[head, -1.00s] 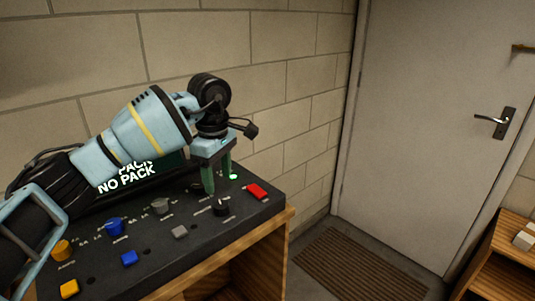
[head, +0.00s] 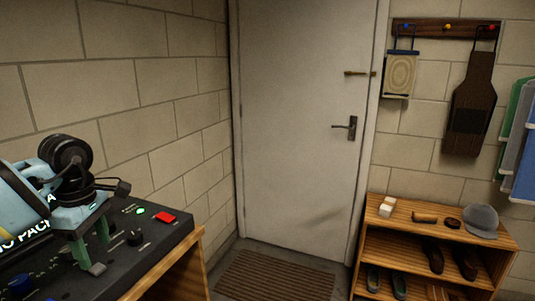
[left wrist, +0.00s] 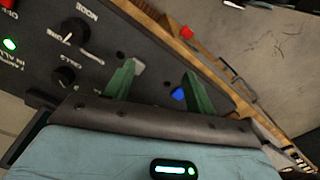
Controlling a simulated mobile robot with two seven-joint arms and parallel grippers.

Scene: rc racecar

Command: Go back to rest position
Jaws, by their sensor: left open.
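My left gripper (head: 90,257) is at the lower left of the head view, over the black control panel (head: 163,237). The panel has a red button (head: 165,217), a lit green light (head: 140,211) and black knobs (head: 134,238). A grey switch (left wrist: 138,66) and a blue button (left wrist: 178,94) show near the fingers in the left wrist view. The panel's screen is mostly hidden behind my left arm. My right gripper is not in view.
The panel sits on a wooden stand (head: 168,276). A closed door (head: 295,120) with a brown mat (head: 275,275) before it is in the middle. A wooden shelf (head: 440,239) with shoes and a grey cap (head: 481,220) stands at the right. A coat rack (head: 440,29) hangs above.

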